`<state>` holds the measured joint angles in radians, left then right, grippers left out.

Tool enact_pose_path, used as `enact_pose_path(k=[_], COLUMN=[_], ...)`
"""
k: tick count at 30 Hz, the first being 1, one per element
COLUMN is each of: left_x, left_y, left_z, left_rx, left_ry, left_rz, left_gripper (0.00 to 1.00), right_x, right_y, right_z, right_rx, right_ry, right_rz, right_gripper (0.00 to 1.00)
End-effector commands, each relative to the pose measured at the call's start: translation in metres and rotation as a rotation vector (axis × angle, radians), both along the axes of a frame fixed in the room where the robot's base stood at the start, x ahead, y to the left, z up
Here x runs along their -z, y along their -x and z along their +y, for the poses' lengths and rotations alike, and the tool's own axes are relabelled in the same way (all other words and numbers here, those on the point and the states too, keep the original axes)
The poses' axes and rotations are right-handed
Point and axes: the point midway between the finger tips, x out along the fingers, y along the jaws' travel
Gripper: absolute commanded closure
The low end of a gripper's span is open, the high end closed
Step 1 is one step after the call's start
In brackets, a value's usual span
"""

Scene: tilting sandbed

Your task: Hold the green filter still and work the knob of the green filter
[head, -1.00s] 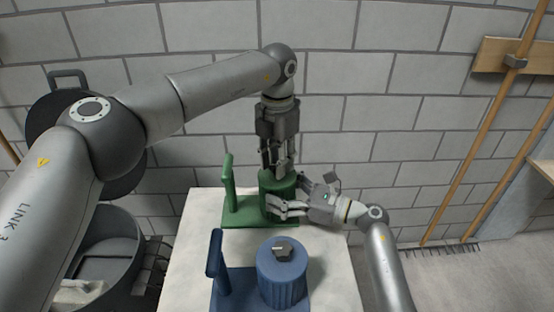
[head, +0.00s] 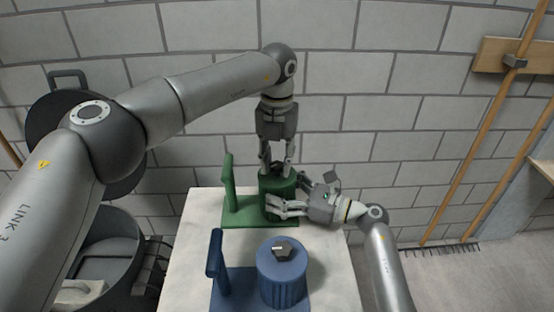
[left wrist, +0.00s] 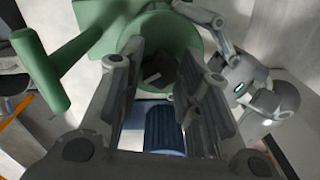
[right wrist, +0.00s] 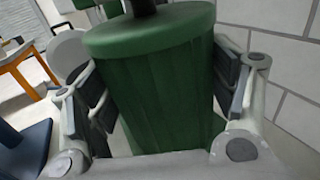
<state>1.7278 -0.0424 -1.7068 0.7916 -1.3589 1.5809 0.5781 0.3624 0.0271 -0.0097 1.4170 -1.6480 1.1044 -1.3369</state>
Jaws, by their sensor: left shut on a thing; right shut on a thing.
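The green filter (head: 277,187) is an upright green cylinder on a green base (head: 238,213) with a green post handle (head: 229,178). Its dark knob (left wrist: 157,76) is on top, partly hidden by my fingers. My left gripper (head: 277,169) points straight down from above and is shut on the knob, one finger at each side. My right gripper (head: 284,194) comes in from the right and is shut around the filter's side. In the right wrist view the green body (right wrist: 160,95) stands between its fingers.
A blue filter (head: 282,275) with a dark knob and a blue handle (head: 215,255) stands nearer on the same pale table (head: 335,265). A grey drum (head: 105,255) stands at the left. A block wall is close behind. Long-handled tools lean at the right.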

Motion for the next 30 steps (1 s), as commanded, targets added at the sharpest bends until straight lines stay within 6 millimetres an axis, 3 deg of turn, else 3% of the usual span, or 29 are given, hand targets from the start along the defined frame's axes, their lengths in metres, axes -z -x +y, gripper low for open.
enact_pose_path(k=[30], left_x=[-0.0003], left_y=[-0.0016], left_z=[0.0017], left_rx=[-0.901], left_ry=[0.0], left_rz=[-0.004], left_gripper=[0.92], right_x=[0.0002], right_y=[0.0006], right_z=[0.0001], right_rx=[-0.002], right_ry=[0.0], right_rz=[0.0], right_gripper=[0.63])
